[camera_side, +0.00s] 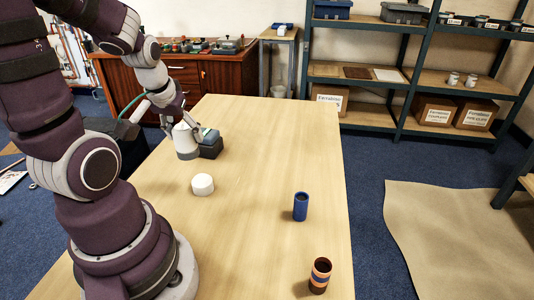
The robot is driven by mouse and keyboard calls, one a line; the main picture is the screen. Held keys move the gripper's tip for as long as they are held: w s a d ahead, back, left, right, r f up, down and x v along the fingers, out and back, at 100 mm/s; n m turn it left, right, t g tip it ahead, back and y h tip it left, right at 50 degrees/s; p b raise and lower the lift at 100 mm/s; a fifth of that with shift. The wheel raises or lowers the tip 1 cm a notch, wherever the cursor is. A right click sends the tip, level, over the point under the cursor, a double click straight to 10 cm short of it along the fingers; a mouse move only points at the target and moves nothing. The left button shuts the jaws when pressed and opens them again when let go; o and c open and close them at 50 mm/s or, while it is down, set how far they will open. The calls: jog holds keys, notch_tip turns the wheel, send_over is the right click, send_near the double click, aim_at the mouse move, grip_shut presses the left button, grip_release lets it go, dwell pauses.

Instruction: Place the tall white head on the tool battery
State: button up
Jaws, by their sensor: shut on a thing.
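The tall white head (187,146) is a white, upright, cylinder-like piece with a greyer lower part, at the far left of the wooden table. My gripper (183,124) points down and is shut on its upper part. A dark grey-green box (211,148), apparently the tool battery, sits just to its right and partly behind it. Whether the head touches the box or the table cannot be told from this view. A short white round piece (202,184) stands on the table nearer the camera.
A blue cylinder (301,207) and a copper-brown cylinder with a blue band (320,275) stand along the right side of the wooden table (262,150). The table's middle and far right are clear. Shelving (406,100) and a wooden cabinet (225,75) stand behind.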

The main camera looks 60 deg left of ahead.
jog(key=shift+s+a+r+n, duration=0.2)
jog(key=shift+s+r+n, duration=0.25)
jog(key=shift+s, duration=0.15)
jog(key=shift+a+r, duration=0.1)
jog(key=shift+a, duration=0.2)
send_near(208, 129)
jog(key=shift+w+a, duration=0.6)
jog(key=shift+a, duration=0.05)
jog(key=shift+w+f, duration=0.1)
jog(key=shift+f, duration=1.8)
jog(key=shift+f, duration=0.15)
jog(key=o, duration=1.2)
